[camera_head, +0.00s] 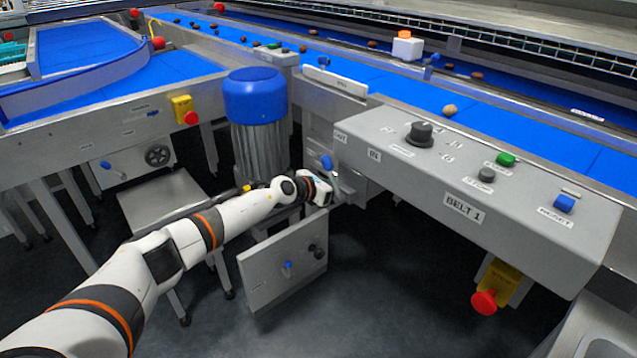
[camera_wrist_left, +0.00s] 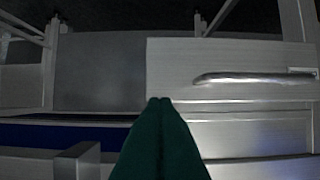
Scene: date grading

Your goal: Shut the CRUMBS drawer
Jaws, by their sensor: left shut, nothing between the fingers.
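My left gripper (camera_head: 332,188) is below the near-left end of the BELT 1 console, next to a grey metal box front. In the left wrist view its green fingers (camera_wrist_left: 160,130) are shut and empty. Ahead of them is a pale metal front (camera_wrist_left: 170,70) with a horizontal bar handle (camera_wrist_left: 255,77), up and right of the fingertips. I cannot read a CRUMBS label in either view, so I cannot tell for sure which front is that drawer or how far out it stands. Whether the fingertips touch anything is unclear. My right gripper is not in view.
A blue-capped motor (camera_head: 255,100) stands just left of the gripper. A metal door (camera_head: 283,262) with a blue latch hangs below the forearm. The BELT 1 console (camera_head: 465,190) overhangs at right, with a red stop button (camera_head: 484,302) under it. Dark floor is free below.

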